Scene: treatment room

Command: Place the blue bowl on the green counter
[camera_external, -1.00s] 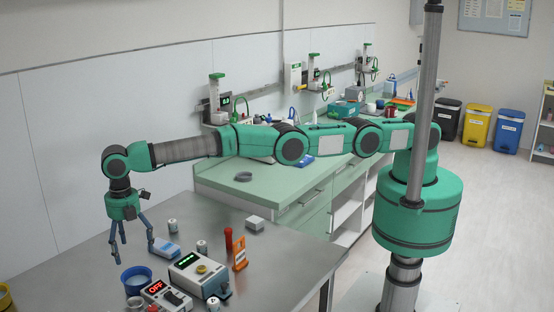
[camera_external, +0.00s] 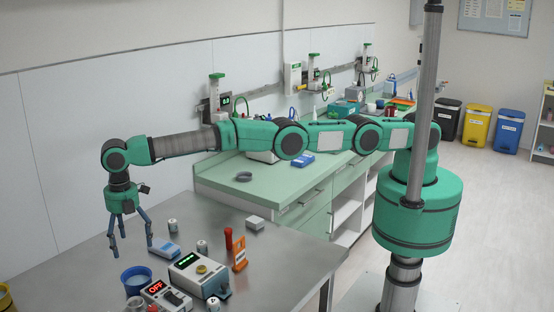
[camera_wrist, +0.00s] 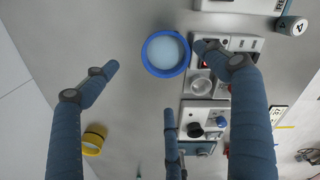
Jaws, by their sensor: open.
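The blue bowl (camera_external: 136,280) stands upright on the metal table, near its lower left part, with a pale inside. In the wrist view the blue bowl (camera_wrist: 165,54) lies at the top centre, between and beyond the spread fingers. My gripper (camera_external: 130,246) is open and empty, pointing down above the table and the bowl, without touching it. Its fingers also show in the wrist view (camera_wrist: 160,100). The green counter (camera_external: 272,186) runs behind the metal table toward the back right, with a free patch at its near end around a dark grey ring (camera_external: 244,176).
Close right of the bowl stand a device with a red OFF display (camera_external: 165,296) and a larger white device (camera_external: 198,274). An orange stand (camera_external: 239,254) and a red cylinder (camera_external: 228,238) are farther right. A yellow bowl (camera_wrist: 94,139) is at the wrist view's lower left.

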